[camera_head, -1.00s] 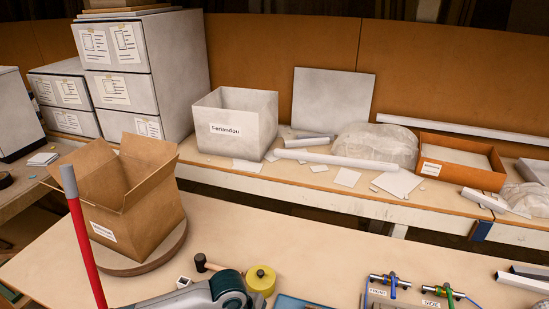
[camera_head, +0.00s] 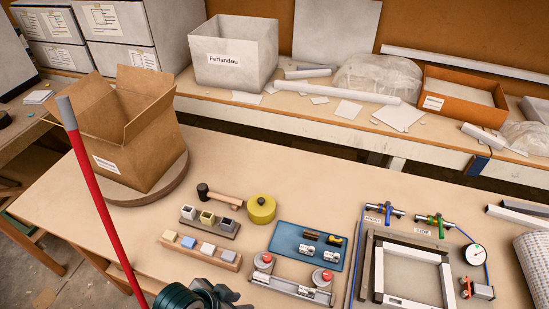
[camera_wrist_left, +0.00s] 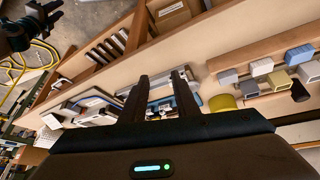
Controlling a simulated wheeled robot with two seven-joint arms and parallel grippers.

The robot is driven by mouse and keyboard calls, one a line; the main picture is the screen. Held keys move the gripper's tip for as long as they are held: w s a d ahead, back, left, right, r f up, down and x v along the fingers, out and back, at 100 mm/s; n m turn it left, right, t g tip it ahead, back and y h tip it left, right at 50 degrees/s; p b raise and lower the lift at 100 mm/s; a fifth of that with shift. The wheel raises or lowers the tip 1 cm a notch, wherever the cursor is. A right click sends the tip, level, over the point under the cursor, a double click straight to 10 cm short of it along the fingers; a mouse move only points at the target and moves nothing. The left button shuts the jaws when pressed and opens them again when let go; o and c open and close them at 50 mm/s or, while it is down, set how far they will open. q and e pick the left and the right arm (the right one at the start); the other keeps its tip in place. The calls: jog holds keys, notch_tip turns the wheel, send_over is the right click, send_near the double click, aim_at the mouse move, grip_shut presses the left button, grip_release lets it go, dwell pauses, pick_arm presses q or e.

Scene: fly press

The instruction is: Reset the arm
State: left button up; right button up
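My left gripper (camera_wrist_left: 163,78) shows in the left wrist view with its two dark fingers apart and nothing between them. It is above the workbench. In the head view a dark teal part of my arm shows at the bottom edge; its gripper is out of that view. A long red bar (camera_head: 97,205) with a grey end stands tilted at the left, apart from any gripper; its lower end is cut off. A dark arm-like part at the top left of the left wrist view may be my right gripper; its fingers are unclear.
The bench (camera_head: 225,165) carries an open cardboard box (camera_head: 145,150) on a round board, a mallet (camera_head: 218,196), a yellow tape roll (camera_head: 261,208), block racks (camera_head: 202,251), a blue tray (camera_head: 290,237) and a square frame (camera_head: 375,270). Bare bench lies behind them.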

pick_arm(q)
jog(key=s+a+f+n+y, duration=0.1)
jog(key=s+a+n+y, duration=0.4)
jog(key=s+a, duration=0.6)
notch_tip(320, 180, down, 36)
jog(key=a+g+h+b, duration=0.1)
jog(key=a+g+b, duration=0.15)
jog(key=b, duration=0.35)
jog(key=s+a+f+b, duration=0.3)
jog(key=s+f+b, duration=0.1)
jog(key=s+f, duration=1.3)
notch_tip(320, 180, down, 4)
jog(key=shift+s+a+r+n, duration=0.15)
jog(key=shift+s+r+n, duration=0.1)
jog(key=shift+s+n, duration=0.1)
jog(key=shift+o, duration=0.4)
